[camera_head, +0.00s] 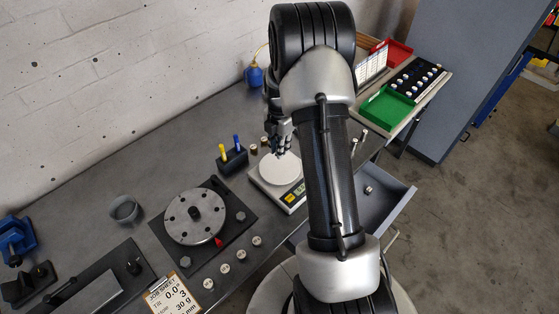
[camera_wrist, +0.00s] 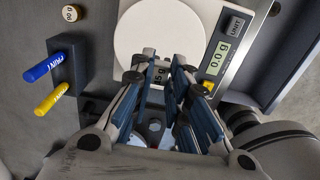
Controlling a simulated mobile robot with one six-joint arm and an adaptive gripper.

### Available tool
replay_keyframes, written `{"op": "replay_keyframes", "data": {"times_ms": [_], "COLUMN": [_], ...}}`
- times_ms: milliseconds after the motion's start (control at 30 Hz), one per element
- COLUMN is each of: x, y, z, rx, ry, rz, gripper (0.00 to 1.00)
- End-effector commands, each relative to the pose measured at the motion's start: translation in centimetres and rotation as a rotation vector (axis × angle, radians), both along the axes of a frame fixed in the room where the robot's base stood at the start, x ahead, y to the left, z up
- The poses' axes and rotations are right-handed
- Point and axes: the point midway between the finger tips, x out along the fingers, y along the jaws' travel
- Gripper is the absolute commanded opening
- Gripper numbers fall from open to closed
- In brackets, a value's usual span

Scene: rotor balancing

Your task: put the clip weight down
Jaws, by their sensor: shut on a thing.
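My gripper (camera_wrist: 161,82) is shut on the clip weight (camera_wrist: 157,75), a small light piece whose printed label ends in "g"; the fingers hide part of it. In the wrist view they are over the near part of the round white pan (camera_wrist: 160,28) of the scale. The scale's display (camera_wrist: 217,58) seems to read 0.0 g. In the head view my gripper (camera_head: 279,148) points down at the far edge of the pan (camera_head: 280,169). The weight cannot be made out there. Whether it touches the pan I cannot tell.
A holder (camera_head: 232,162) with a yellow and a blue marker stands left of the scale. The rotor disc (camera_head: 195,216) is at the front left, with several small round weights (camera_head: 226,254) beside it. An open drawer (camera_head: 384,190) is at the right. A green tray (camera_head: 388,108) lies farther back.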

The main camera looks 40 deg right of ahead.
Motion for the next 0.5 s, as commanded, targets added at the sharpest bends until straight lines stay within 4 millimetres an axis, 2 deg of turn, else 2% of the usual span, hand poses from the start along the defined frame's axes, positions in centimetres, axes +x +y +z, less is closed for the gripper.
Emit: {"op": "replay_keyframes", "data": {"times_ms": [100, 267, 500], "x": [0.0, 0.0, 0.0], "y": [0.0, 0.0, 0.0], "z": [-1.6, -2.5, -6.0], "rx": [0.000, 0.000, 0.001], "ry": [0.000, -0.001, 0.001], "rz": [0.000, 0.000, -0.001], "gripper": [0.00, 0.00, 0.00]}}
